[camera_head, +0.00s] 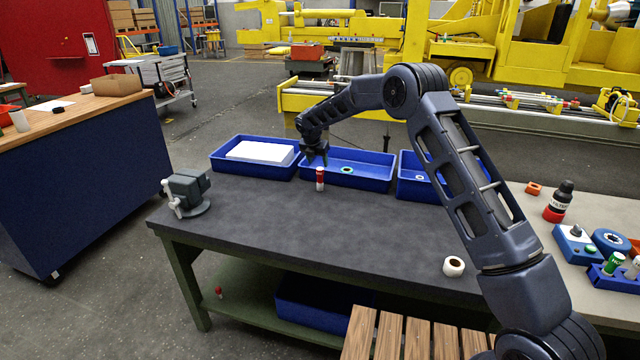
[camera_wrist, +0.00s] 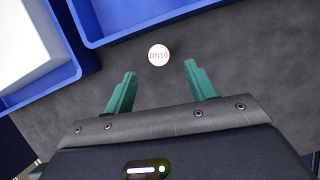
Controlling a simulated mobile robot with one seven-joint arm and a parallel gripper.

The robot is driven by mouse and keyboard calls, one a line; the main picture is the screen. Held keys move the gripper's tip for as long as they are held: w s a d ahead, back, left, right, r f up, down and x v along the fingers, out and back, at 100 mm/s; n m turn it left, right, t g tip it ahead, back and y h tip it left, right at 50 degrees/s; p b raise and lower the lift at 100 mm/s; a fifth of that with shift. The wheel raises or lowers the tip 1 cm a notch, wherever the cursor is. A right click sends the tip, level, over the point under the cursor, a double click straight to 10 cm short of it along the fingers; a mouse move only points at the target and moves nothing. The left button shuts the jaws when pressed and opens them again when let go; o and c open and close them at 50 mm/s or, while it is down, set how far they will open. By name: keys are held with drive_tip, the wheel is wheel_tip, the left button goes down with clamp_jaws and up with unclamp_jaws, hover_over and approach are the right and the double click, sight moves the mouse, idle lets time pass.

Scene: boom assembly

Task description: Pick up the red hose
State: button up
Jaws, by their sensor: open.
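The red hose (camera_head: 320,179) looks like a small upright red cylinder with a white band, standing on the dark tabletop in front of the blue bins. In the wrist view, its round white end (camera_wrist: 159,55) with a red rim and the label DN10 faces the camera. My gripper (camera_head: 316,158) is above and close to it, pointing down. In the wrist view, my gripper's two teal fingers (camera_wrist: 160,72) are apart with nothing between them. The hose end shows just beyond the fingertips, roughly centred between them; the height gap is hard to tell.
Blue bins stand along the table's back edge: one with a white block (camera_head: 260,152), one (camera_head: 360,182) with a small ring, one partly behind my arm. A grey vise (camera_head: 187,192) stands at left, a white roll (camera_head: 453,266) at right. The table's middle is clear.

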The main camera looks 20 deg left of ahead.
sight(320, 169)
drive_tip(key=x, duration=0.9)
drive_tip(key=shift+f, duration=0.25)
drive_tip(key=shift+c, duration=0.3)
drive_tip(key=c, duration=1.1)
clamp_jaws()
drive_tip(key=shift+r, duration=0.2)
